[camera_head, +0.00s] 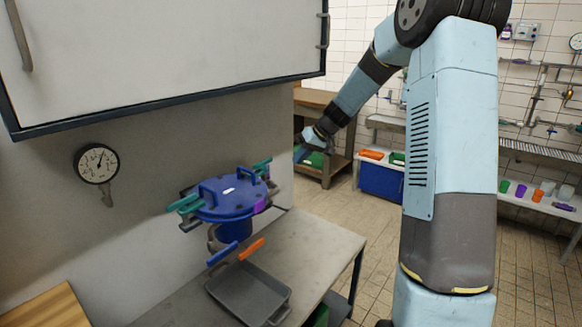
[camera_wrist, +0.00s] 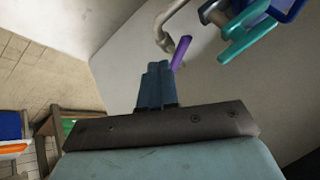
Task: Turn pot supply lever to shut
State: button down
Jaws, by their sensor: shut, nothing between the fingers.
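A blue pot (camera_head: 235,230) with a blue clamped lid (camera_head: 232,195) is mounted by the wall above the metal table. Teal handles (camera_head: 184,204) stick out at its sides. A purple lever (camera_head: 262,204) sits at its right side; a blue lever (camera_head: 222,254) and an orange lever (camera_head: 251,249) are below it. I cannot tell which lever is the pot supply lever. My gripper (camera_head: 301,153) is shut and empty, to the right of and above the pot. In the wrist view my shut fingers (camera_wrist: 157,68) appear just left of the purple lever (camera_wrist: 181,52), apparently apart from it.
A grey tray (camera_head: 248,292) lies on the metal table (camera_head: 325,246) under the pot. A gauge (camera_head: 96,163) is on the wall, and a large cabinet (camera_head: 160,50) hangs above. A wooden shelf (camera_head: 326,175) and a blue bin (camera_head: 381,182) stand behind.

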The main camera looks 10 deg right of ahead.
jog(key=w+d+f+m+g+y, duration=0.2)
jog(key=w+d+m+y, duration=0.15)
jog(key=d+y, duration=0.25)
send_near(267, 176)
notch_tip(267, 176, down, 4)
jog(key=w+a, duration=0.2)
jog(key=a, duration=0.1)
jog(key=shift+w+a+r+m, duration=0.15)
jog(key=shift+a+m, duration=0.2)
jog(key=shift+a, duration=0.35)
